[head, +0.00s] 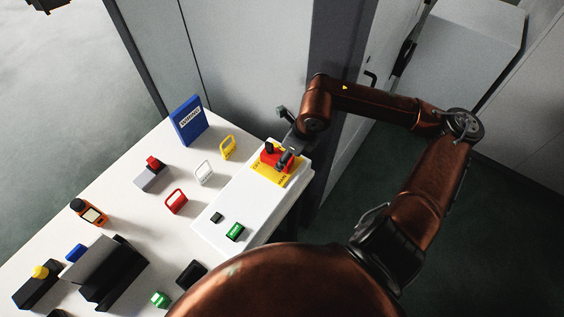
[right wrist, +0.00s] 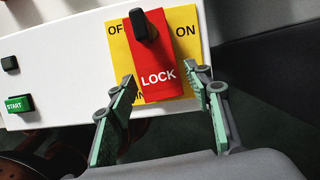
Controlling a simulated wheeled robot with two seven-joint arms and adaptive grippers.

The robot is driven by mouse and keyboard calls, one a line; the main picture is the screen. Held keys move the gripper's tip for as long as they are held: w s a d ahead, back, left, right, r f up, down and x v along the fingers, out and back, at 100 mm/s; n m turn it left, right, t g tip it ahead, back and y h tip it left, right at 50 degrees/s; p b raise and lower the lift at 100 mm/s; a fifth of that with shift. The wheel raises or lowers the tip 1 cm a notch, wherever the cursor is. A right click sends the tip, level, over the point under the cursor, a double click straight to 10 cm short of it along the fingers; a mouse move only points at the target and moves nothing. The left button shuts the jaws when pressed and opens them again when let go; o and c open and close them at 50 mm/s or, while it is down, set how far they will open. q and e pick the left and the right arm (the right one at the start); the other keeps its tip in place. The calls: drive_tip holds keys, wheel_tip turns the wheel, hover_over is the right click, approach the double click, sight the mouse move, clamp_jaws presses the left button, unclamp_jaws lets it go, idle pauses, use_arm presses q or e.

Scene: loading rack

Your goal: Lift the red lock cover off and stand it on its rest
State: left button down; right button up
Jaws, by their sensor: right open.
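The red lock cover (right wrist: 153,58), lettered LOCK and with a black knob (right wrist: 145,26) standing up from it, lies over the middle of a yellow OFF/ON plate (right wrist: 187,45). In the head view the cover (head: 268,159) is on the white box at the table's right end, partly hidden by my right gripper (head: 285,155). In the right wrist view my right gripper (right wrist: 165,80) is open, with a fingertip on each side of the cover's near end. Nothing is held between the fingers. I cannot make out which thing is the cover's rest. My left gripper is not in view.
The white box (head: 215,208) also bears a green START button (head: 235,232). Yellow (head: 228,147), white (head: 203,173) and red (head: 176,202) padlock-like tags stand left of it. A blue binder (head: 189,122) stands at the back. A cabinet (head: 240,60) rises behind the table.

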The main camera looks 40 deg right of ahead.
drive_tip(key=shift+f, duration=0.1)
drive_tip(key=c, duration=1.1)
idle(0.4)
drive_tip(key=shift+r+p, duration=1.7)
drive_tip(key=shift+r, duration=2.05)
